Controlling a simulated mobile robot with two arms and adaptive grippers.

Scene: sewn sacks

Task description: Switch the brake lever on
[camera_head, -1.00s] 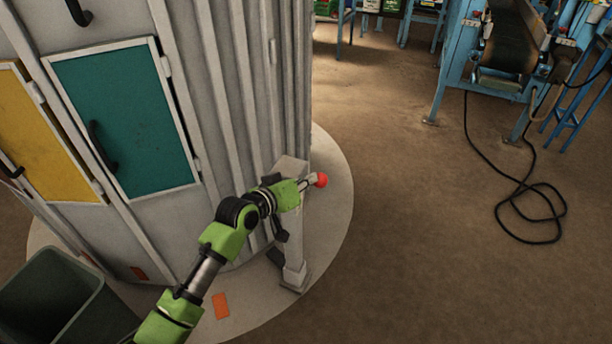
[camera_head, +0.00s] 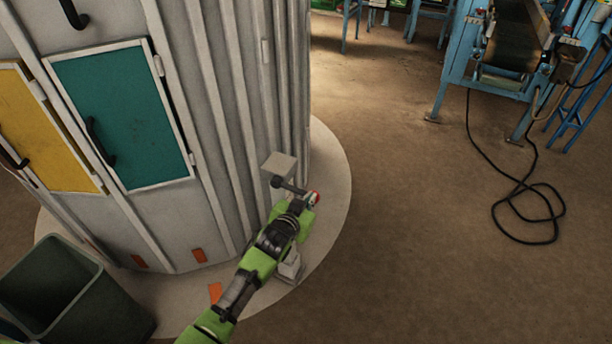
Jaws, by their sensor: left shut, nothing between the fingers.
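The brake lever is a dark arm with a red knob (camera_head: 315,197) on a pale grey post (camera_head: 280,165) beside the round cabinet. The lever slopes down to the right from a dark pivot near the top of the post. My left gripper (camera_head: 308,198) is at the red knob, shut with nothing held, and covers part of the knob. Whether the fingers touch it I cannot tell. My green left arm hides much of the post; its foot shows below. My right gripper is not in view.
The round grey cabinet with a teal door (camera_head: 122,112) and a yellow door (camera_head: 40,130) fills the left. A dark green bin (camera_head: 110,310) stands at bottom left. A blue machine (camera_head: 450,75) and a black cable (camera_head: 530,205) are at right. The brown floor between is clear.

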